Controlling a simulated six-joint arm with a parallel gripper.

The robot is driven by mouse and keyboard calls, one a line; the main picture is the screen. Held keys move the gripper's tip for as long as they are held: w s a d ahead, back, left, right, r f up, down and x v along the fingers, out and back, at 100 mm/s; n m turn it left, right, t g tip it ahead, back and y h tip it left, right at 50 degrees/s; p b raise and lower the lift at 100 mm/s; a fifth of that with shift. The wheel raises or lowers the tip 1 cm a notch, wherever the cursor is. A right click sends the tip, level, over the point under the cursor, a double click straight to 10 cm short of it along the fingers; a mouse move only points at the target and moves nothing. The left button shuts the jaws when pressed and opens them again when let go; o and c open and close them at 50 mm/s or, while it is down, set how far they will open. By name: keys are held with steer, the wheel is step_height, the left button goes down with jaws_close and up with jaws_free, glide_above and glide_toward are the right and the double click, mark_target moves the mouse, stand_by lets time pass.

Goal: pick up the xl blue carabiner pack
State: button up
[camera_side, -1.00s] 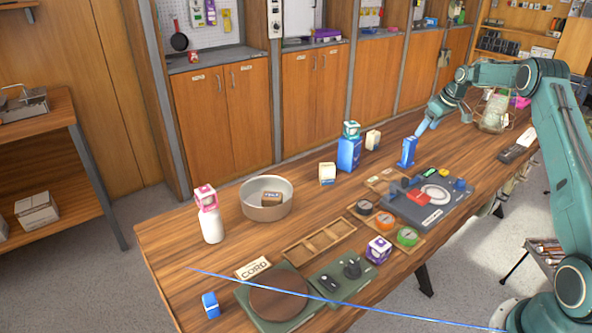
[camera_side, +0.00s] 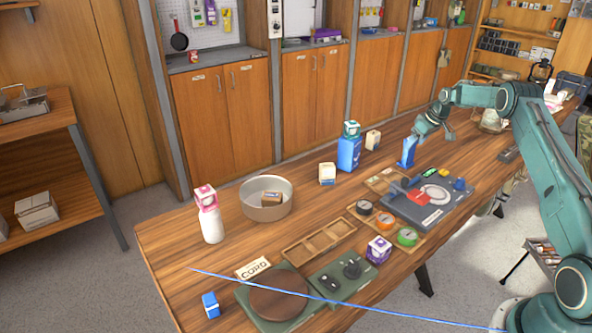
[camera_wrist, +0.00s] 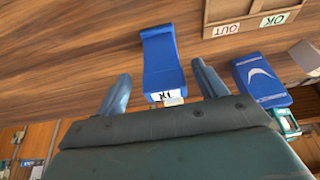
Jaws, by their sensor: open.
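The blue pack (camera_side: 408,152) stands on the wooden table, behind the grey device, in the side view. In the wrist view the blue pack (camera_wrist: 161,62) shows a white label reading XL, upside down. My gripper (camera_side: 433,135) is open and empty, above and just to the right of the pack in the side view. In the wrist view the two fingers of my gripper (camera_wrist: 162,72) lie left and right of the pack's label end, with gaps on both sides. I cannot tell whether the pack is within the jaws' depth.
A larger blue box (camera_side: 348,155) with a teal top stands left of the pack; it also shows right of my jaws in the wrist view (camera_wrist: 261,82). The grey device (camera_side: 445,212) lies in front. A small tray (camera_wrist: 245,12) bears OUT and OK labels.

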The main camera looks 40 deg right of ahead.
steer(key=shift+x, duration=2.1)
steer(key=shift+w+a, duration=0.1)
steer(key=shift+a, duration=0.05)
steer(key=c, duration=1.1)
steer(key=shift+c, duration=0.2)
steer(key=shift+r, duration=0.15)
steer(key=shift+r, duration=4.95)
